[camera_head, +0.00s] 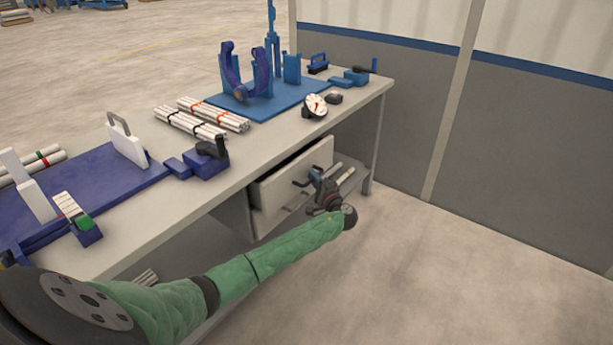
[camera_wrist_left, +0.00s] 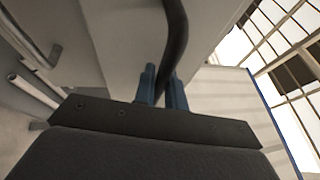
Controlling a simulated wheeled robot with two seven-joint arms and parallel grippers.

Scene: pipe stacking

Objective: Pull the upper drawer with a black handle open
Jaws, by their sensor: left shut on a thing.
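The upper drawer (camera_head: 285,183) is a pale front under the right part of the workbench. Its black handle (camera_wrist_left: 176,38) shows as a curved bar in the left wrist view. My left gripper (camera_head: 315,178) is at this drawer front, with its blue fingers (camera_wrist_left: 163,88) closed on either side of the handle. The gripper hides part of the drawer front in the head view. I cannot tell how far the drawer stands out. My right gripper is in neither view.
The workbench (camera_head: 262,150) carries pipe bundles (camera_head: 190,122), blue fixtures (camera_head: 245,75) and a dial gauge (camera_head: 315,105). White pipes (camera_head: 347,176) lie low beside the gripper. A grey handle (camera_wrist_left: 40,48) shows at left in the wrist view. The floor (camera_head: 420,265) in front is clear.

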